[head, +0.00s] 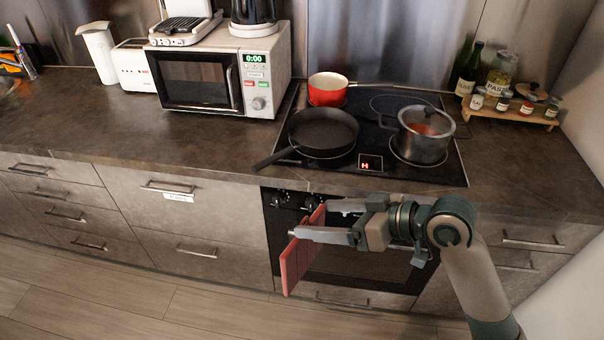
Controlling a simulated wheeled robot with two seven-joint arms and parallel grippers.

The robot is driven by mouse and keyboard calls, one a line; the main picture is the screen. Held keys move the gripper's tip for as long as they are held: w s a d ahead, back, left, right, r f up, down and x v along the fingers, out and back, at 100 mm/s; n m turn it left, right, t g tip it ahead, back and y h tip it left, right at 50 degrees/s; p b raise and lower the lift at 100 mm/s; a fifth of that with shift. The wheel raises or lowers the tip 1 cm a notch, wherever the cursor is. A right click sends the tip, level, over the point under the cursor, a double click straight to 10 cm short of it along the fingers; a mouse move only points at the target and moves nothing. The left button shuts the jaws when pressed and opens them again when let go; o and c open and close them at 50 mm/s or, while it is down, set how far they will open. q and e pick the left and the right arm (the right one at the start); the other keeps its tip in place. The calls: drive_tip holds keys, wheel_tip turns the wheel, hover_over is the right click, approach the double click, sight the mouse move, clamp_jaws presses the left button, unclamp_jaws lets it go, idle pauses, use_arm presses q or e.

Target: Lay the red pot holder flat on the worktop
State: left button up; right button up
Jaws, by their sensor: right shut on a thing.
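The red pot holder (297,262) hangs upright in front of the oven, below the worktop's front edge. My right gripper (306,221) is shut on it near its upper part, and the arm comes in from the right. The brown worktop (190,150) runs along the back, with a bare stretch left of the cooktop. My left gripper is not in view.
A black pan (323,130), a red saucepan (328,88) and a steel pot (422,140) stand on the cooktop (377,178). The pan's handle points toward the front left. A microwave (222,75) stands behind the bare worktop. Bottles and jars stand at the back right.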

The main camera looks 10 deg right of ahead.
drive_tip(key=d, duration=0.9)
drive_tip(key=shift+d+r, duration=0.25)
drive_tip(key=shift+r, duration=0.15)
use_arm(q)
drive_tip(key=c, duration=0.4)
